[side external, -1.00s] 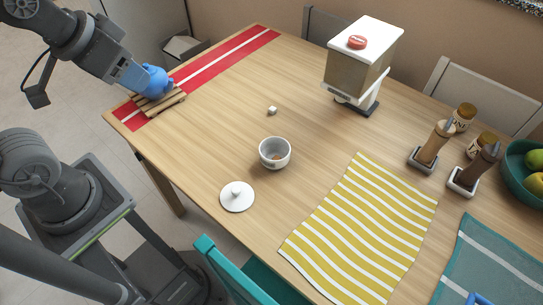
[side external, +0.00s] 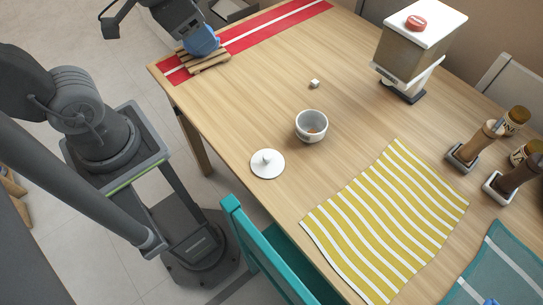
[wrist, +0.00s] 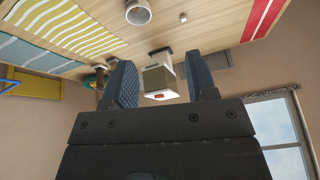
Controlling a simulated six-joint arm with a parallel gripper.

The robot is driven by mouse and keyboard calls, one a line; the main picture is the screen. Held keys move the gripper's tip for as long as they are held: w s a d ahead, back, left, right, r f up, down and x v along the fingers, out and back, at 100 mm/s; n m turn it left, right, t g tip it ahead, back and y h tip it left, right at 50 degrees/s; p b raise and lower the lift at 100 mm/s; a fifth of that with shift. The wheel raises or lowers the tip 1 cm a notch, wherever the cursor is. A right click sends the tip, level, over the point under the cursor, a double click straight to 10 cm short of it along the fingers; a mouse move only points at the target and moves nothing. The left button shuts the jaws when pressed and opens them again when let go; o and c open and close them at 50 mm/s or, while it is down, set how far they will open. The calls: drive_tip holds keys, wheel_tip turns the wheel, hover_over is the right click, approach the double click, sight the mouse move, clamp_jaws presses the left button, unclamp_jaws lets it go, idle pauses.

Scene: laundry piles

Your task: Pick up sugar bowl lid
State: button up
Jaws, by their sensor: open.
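The sugar bowl lid (side external: 267,163) is a flat white disc with a small knob. It lies knob up on the wooden table near its front left edge. The white sugar bowl (side external: 311,125) stands uncovered behind it to the right, with something brown inside. It also shows at the top of the wrist view (wrist: 138,12). My gripper (side external: 203,42), with blue fingers, is at the far left end of the table, over or beside a wooden slatted trivet (side external: 208,65) and well away from the lid. In the wrist view my gripper (wrist: 162,82) has its fingers apart with nothing held between them.
A white cube (side external: 314,84) lies behind the bowl. A dispenser with a red button (side external: 414,45) stands at the back. A yellow striped cloth (side external: 385,220) lies to the right, with mills (side external: 475,145) beyond. A teal chair (side external: 265,250) is at the front edge. Table around the lid is clear.

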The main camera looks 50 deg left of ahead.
drive_tip(key=w+d+f+m+g, duration=0.2)
drive_tip(key=w+d+f+m, duration=0.25)
drive_tip(key=f+m, duration=0.25)
drive_tip(key=m+g, duration=0.3)
drive_tip(key=m, duration=0.5)
hover_over(268, 156)
wheel_tip(268, 156, down, 11)
drive_tip(key=f, duration=0.8)
drive_tip(key=shift+s+a, duration=0.1)
drive_tip(key=shift+s, duration=0.2)
drive_tip(key=shift+w+f, duration=0.15)
drive_tip(key=shift+f, duration=1.4)
drive_tip(key=shift+w+f, duration=0.1)
drive_tip(key=shift+f, duration=1.4)
drive_tip(key=shift+c, duration=0.2)
clamp_jaws()
drive_tip(key=shift+r, duration=0.1)
